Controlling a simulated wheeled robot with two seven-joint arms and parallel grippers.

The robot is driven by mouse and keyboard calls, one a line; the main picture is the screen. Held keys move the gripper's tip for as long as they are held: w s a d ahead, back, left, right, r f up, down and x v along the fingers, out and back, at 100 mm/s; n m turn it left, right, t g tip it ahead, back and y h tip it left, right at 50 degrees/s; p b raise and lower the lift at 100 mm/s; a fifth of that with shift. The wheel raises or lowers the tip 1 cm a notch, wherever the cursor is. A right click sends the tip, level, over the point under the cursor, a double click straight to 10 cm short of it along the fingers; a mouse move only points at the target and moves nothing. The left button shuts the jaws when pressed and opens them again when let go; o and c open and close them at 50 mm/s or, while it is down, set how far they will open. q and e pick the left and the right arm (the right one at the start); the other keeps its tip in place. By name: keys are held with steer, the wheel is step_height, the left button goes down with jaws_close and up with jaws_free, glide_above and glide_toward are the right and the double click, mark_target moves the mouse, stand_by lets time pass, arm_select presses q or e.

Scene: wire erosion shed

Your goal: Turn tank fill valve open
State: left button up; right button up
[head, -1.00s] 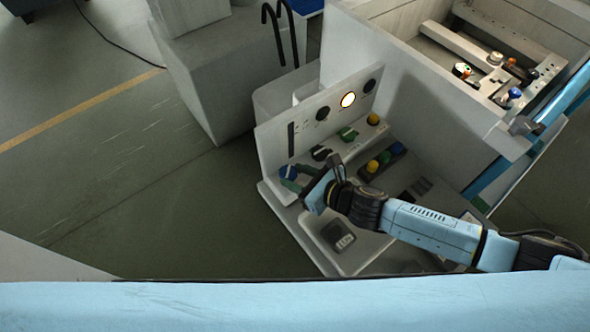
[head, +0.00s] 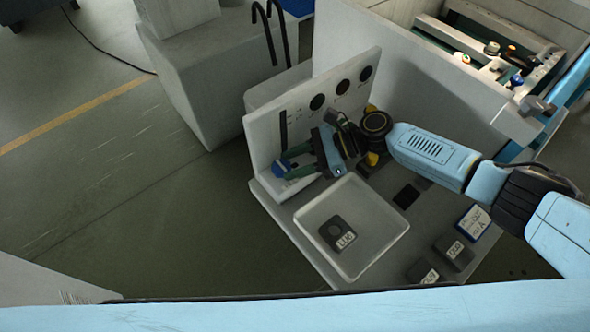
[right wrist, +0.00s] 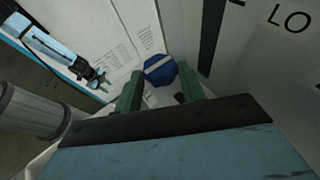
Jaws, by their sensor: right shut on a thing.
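The blue valve knob (head: 280,168) sits at the left end of the white control console, by the foot of its upright panel. In the right wrist view the knob (right wrist: 160,70) has a pale stripe across its top. My right gripper (head: 294,163) is shut on it, with one green finger on each side. In the right wrist view the fingers of the right gripper (right wrist: 159,88) flank the knob's near side. A light blue arm with a small dark-green tip, likely my left gripper (right wrist: 101,79), shows far off there, too small to read.
The upright panel (head: 262,130) has dark round lamps and a slot. A white tray (head: 385,245) holding a grey labelled block (head: 338,234) lies in front. Other labelled blocks (head: 454,252) lie at the right.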

steer(key=shift+w+a+n+g+b, duration=0.1)
steer(key=shift+n+g+b, duration=0.3)
steer(key=shift+g+b, duration=0.1)
steer(key=shift+r, duration=0.1)
steer(key=o, duration=1)
steer(key=shift+c, duration=0.2)
